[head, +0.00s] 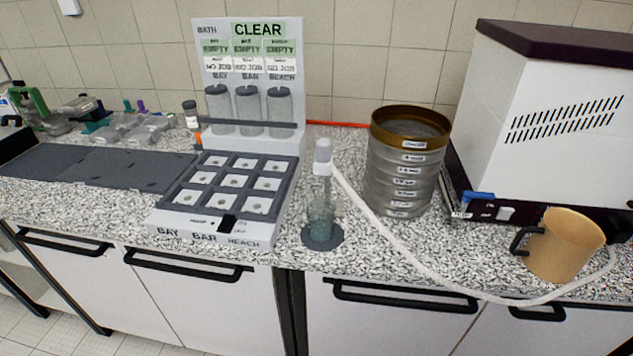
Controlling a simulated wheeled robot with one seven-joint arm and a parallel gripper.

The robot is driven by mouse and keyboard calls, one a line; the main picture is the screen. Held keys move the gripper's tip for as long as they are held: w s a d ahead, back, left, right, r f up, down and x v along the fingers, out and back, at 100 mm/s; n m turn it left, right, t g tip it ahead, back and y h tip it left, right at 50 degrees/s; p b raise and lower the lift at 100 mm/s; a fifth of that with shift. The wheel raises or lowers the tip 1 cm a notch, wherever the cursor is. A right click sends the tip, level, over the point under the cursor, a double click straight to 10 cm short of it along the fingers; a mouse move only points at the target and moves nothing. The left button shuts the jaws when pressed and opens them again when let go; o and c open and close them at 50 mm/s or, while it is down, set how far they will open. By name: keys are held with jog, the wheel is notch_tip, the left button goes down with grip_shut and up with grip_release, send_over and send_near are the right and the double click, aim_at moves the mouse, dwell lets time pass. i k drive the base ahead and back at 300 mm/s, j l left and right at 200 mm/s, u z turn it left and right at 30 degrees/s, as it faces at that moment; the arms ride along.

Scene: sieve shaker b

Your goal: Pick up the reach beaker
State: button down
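Three clear cylinders with dark tops stand in a row on the white panel's rack, each under its own label. The rightmost cylinder (280,108) is under a label that reads like "REACH"; the lettering is small. The middle cylinder (249,108) and the left cylinder (218,112) are close beside it. A dark bar crosses in front of their lower parts. I cannot tell for certain which vessel is the reach beaker. My gripper is not in view.
A gridded tray (176,210) lies before the rack. A clear vessel with a pale top (321,206) stands on a dark disc. To the right are a sieve stack (400,178), a pale hose (386,232), a tan jug (563,247) and a white machine (550,70).

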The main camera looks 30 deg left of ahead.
aim_at(320, 211)
jog(key=j+u, duration=0.1)
jog(key=u, duration=0.25)
jog(key=j+u, duration=0.1)
jog(key=u, duration=0.3)
jog(key=j+u, duration=0.15)
jog(key=u, duration=0.2)
jog(key=z, duration=1.3)
jog(key=u, duration=1.35)
jog(key=i+j, duration=0.15)
jog(key=j, duration=0.25)
jog(key=i+j, duration=0.1)
jog(key=j, duration=0.3)
